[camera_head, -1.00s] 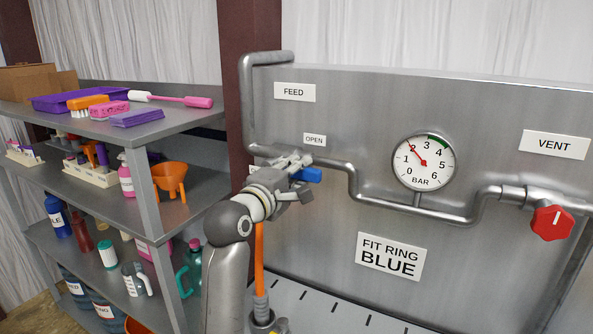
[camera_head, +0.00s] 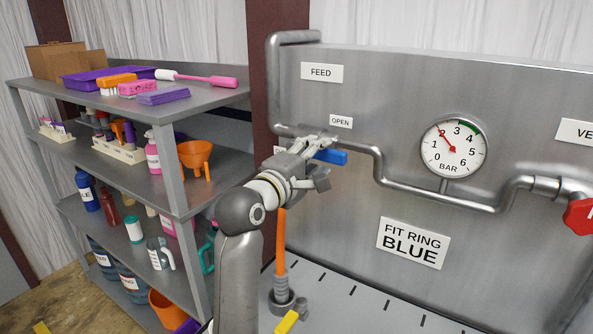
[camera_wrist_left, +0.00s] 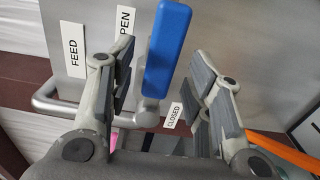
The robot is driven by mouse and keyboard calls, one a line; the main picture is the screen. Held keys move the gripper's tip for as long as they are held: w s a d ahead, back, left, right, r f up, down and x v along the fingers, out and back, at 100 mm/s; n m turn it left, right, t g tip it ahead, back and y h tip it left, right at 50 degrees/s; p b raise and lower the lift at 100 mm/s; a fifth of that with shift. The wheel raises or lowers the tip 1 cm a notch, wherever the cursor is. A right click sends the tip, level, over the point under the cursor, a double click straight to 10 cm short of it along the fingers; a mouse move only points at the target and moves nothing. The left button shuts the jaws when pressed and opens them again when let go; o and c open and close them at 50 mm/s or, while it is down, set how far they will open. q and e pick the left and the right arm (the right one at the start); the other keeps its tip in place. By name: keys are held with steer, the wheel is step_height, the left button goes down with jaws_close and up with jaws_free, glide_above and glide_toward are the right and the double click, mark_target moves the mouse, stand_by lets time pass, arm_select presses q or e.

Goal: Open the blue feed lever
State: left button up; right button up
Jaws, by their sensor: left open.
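The blue feed lever (camera_head: 332,157) sits on the pipe under the OPEN label (camera_head: 341,121) and points right, roughly level, in the head view. In the left wrist view the lever (camera_wrist_left: 168,45) stands between my fingers, closer to the left-hand one. My left gripper (camera_head: 321,161) is at the lever, its fingers apart; in the wrist view the gripper (camera_wrist_left: 166,86) shows open, with gaps beside the lever. Whether a finger touches it I cannot tell. A CLOSED label (camera_wrist_left: 173,115) shows there. Part of the lever's base is hidden behind my gripper. My right gripper is not in view.
The steel panel carries a pressure gauge (camera_head: 453,149), reading about 2, and a red vent knob (camera_head: 580,216) at the right edge. A grey shelf (camera_head: 200,98) with bottles and brushes stands left.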

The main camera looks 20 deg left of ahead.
arm_select(q)
steer(key=s+a, duration=0.1)
steer(key=s, duration=0.8)
steer(key=shift+a, duration=0.4)
